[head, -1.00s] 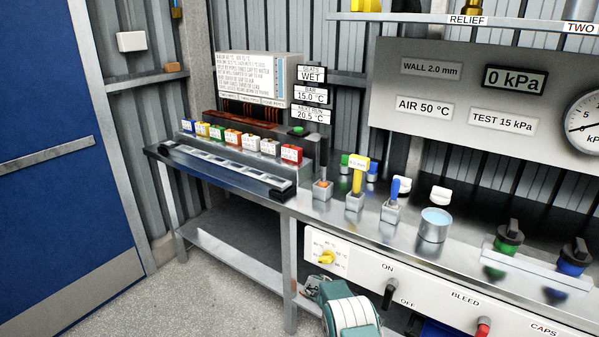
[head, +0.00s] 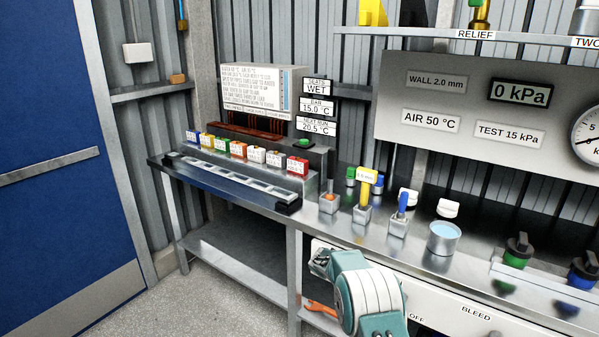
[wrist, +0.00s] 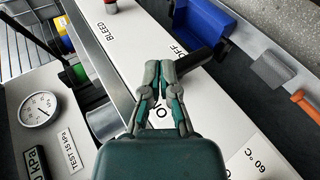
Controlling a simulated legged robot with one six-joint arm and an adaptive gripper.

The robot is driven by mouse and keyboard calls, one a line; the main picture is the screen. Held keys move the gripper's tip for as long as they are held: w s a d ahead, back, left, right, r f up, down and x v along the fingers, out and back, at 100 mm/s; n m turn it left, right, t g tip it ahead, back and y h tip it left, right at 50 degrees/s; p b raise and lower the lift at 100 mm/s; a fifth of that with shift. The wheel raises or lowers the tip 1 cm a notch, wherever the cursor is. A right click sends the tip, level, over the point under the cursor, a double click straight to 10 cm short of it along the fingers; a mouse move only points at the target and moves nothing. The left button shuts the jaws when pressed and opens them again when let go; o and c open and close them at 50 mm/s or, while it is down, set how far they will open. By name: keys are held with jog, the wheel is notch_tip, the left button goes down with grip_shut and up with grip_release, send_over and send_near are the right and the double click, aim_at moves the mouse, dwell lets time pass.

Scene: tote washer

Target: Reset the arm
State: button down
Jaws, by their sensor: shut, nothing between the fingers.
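My gripper (head: 320,263) shows at the end of my teal and white arm, low in the head view, in front of the white control panel under the bench edge. In the wrist view my gripper (wrist: 161,68) has its grey and teal fingers drawn together at the tips, with nothing between them. Past the tips lies the white panel (wrist: 120,60) with BLEED and OFF lettering. A black lever handle (wrist: 205,60) appears just right of the fingertips; whether they touch it I cannot tell. In the head view my arm hides the ON lever and yellow knob.
The steel bench (head: 340,222) holds a row of coloured labelled blocks, several small holders and a cup of blue liquid (head: 443,238). An orange tool (head: 320,308) lies on the lower shelf. Floor is clear at left.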

jog(key=s+r+n+t+y, duration=0.1)
jog(key=s+r+y, duration=0.1)
jog(key=s+r, duration=0.45)
jog(key=s+a+r+t+y, duration=0.1)
jog(key=s+r+y, duration=0.15)
jog(key=r, duration=0.65)
jog(key=s+r+n+t+y, duration=0.1)
jog(key=s+r+y, duration=0.1)
jog(key=s+r, duration=0.45)
jog(key=s+a+r+n+t+y, duration=0.1)
jog(key=s+a+r+t+y, duration=0.1)
jog(key=s, duration=0.8)
jog(key=s+a+r+n+t+y, duration=0.1)
jog(key=s+t, duration=0.3)
jog(key=s, duration=0.6)
jog(key=shift+s+a+r+y, duration=0.35)
jog(key=shift+a+r+y, duration=0.2)
jog(key=shift+a+r, duration=0.35)
